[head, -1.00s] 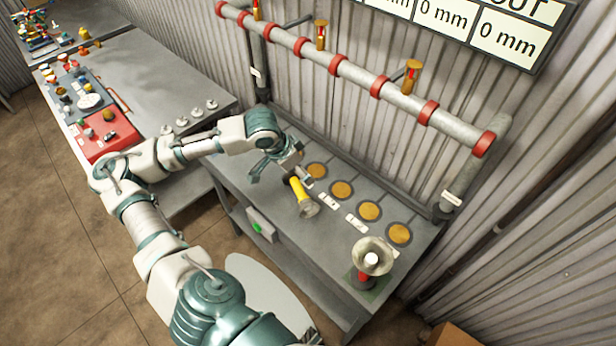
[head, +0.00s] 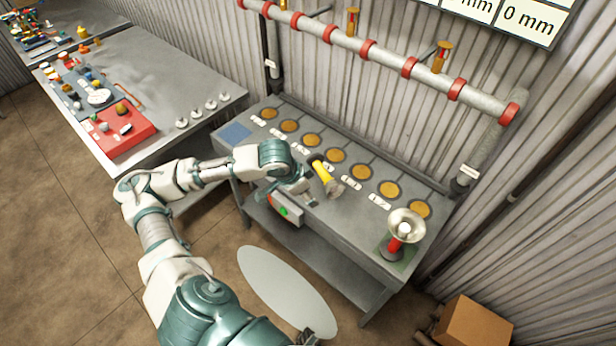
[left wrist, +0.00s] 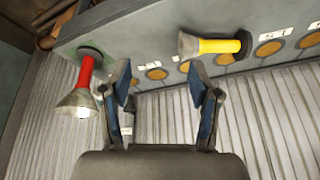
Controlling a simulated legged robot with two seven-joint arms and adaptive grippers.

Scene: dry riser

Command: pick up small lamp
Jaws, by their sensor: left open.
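A second lamp, red with a wider silver bell (head: 405,226), stands upright at the bench's right end. It shows at left in the left wrist view (left wrist: 84,78). My left gripper (head: 288,194) is open and empty, near the bench's front edge, just left of the yellow lamp and apart from it. Its fingers (left wrist: 160,82) show clearly in the wrist view.
A pipe frame with red collars (head: 366,48) rises behind the bench. A green-buttoned box (head: 285,211) is on the bench front. A side table holds a red tray (head: 112,136) and several small knobs (head: 209,104). A cardboard box (head: 474,324) stands on the floor at right.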

